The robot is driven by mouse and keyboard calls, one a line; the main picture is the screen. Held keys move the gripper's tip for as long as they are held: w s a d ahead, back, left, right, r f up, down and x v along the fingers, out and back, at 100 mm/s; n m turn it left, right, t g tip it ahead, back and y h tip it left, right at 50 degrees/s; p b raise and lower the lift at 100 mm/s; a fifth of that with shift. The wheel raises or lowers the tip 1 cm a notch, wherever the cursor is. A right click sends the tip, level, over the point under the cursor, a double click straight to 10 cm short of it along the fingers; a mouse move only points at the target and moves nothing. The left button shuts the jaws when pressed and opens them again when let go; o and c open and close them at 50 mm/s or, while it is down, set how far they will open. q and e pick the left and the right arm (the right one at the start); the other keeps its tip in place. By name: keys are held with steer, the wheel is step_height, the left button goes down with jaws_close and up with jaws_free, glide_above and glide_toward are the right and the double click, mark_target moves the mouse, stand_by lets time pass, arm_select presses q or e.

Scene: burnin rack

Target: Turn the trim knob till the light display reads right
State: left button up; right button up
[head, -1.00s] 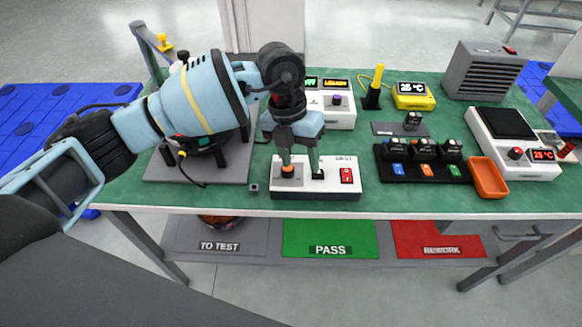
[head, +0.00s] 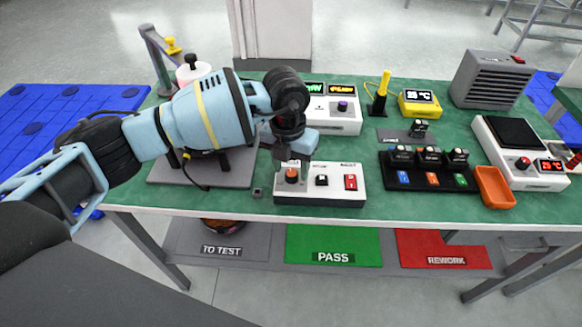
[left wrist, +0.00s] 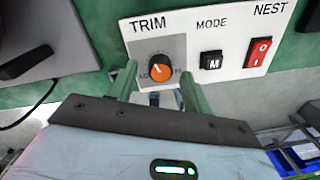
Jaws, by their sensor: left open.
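The orange trim knob (head: 291,175) sits at the left end of the white control box (head: 330,197). In the left wrist view the knob (left wrist: 160,71) has a white pointer mark and a dial below the word TRIM. My left gripper (head: 293,163) is over the knob, pointing down. In the left wrist view its two green fingers (left wrist: 158,84) are open, one on each side of the knob; I cannot tell whether they touch it. A white unit at the back has a lit green display (head: 315,88) and an amber display (head: 342,89), too small to read.
The black mode button (head: 321,180) and red nest switch (head: 350,182) are right of the knob. A black module tray (head: 470,184), an orange bin (head: 493,187) and a yellow meter (head: 418,104) stand farther right. A dark fixture (head: 220,170) is at left.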

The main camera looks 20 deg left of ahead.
arm_select(q)
steer(key=shift+f, duration=0.5)
steer(key=shift+c, duration=0.2)
steer(key=c, duration=0.9)
steer(key=shift+c, duration=0.2)
steer(key=shift+m, duration=0.4)
steer(key=m, duration=0.2)
steer(key=shift+m, duration=1.9)
